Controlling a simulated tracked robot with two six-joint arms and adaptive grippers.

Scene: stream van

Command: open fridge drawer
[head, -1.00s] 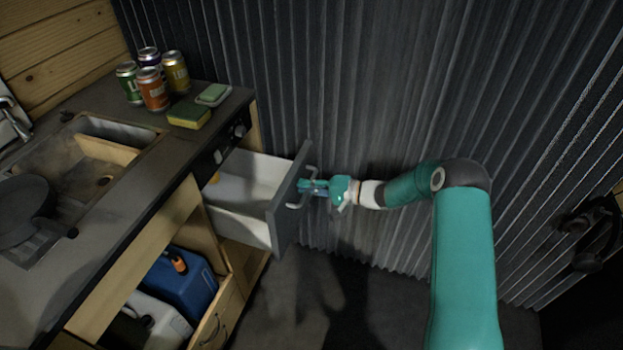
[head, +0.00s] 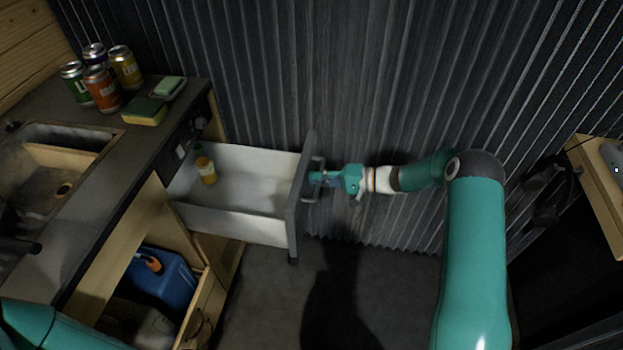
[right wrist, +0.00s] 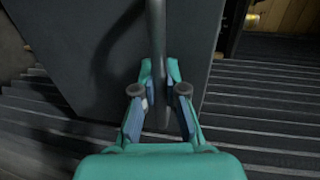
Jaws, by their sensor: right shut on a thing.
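The fridge drawer (head: 240,222) stands pulled out from the counter in the head view, its white inside visible. A bottle with a yellow-orange label (head: 206,170) lies in it near the back. The drawer's grey front carries a bar handle (head: 317,165). My right gripper (head: 322,178) is shut on this handle. In the right wrist view, the handle bar (right wrist: 157,60) runs between the fingers of my right gripper (right wrist: 160,95), against the dark drawer front (right wrist: 100,60). Part of my left arm shows at the lower left of the head view, but its gripper is out of frame.
Several cans (head: 103,88) and sponges (head: 144,112) stand on the counter (head: 140,140) beside the sink (head: 50,165). Below, an open compartment holds a blue jerrycan (head: 165,278). A corrugated wall (head: 400,80) runs close behind the drawer and right arm. The floor (head: 270,310) before the drawer looks clear.

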